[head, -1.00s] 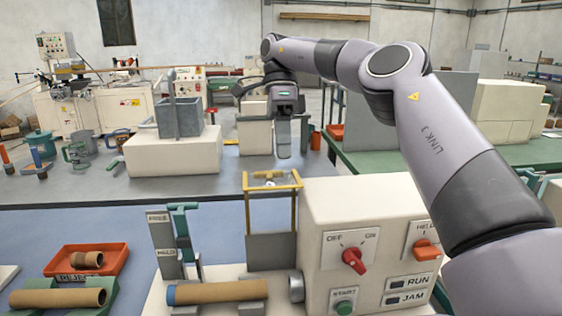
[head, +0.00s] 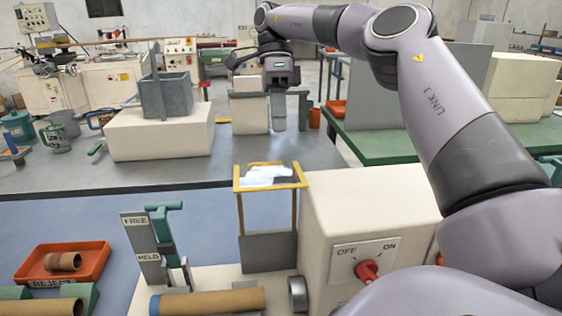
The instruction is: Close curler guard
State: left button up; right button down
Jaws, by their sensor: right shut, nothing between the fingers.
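The curler guard (head: 297,183) is a yellow frame standing upright above a grey plate (head: 268,252) on the cream machine. My left gripper is not in view.
The control box (head: 360,215) with a red OFF/ON knob (head: 367,271) stands right of the guard, partly hidden by my arm. A FREE/HELD lever (head: 165,235) stands left. A brown tube (head: 215,301) lies in front. A red tray (head: 95,262) is far left.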

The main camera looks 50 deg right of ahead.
jog(key=x, duration=0.6)
jog(key=shift+s+a+f+b, duration=0.15)
jog(key=shift+s+f+b, duration=0.05)
jog(key=shift+f+b, duration=0.15)
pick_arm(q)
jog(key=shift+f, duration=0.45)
pick_arm(e)
jog(key=shift+x, duration=0.95)
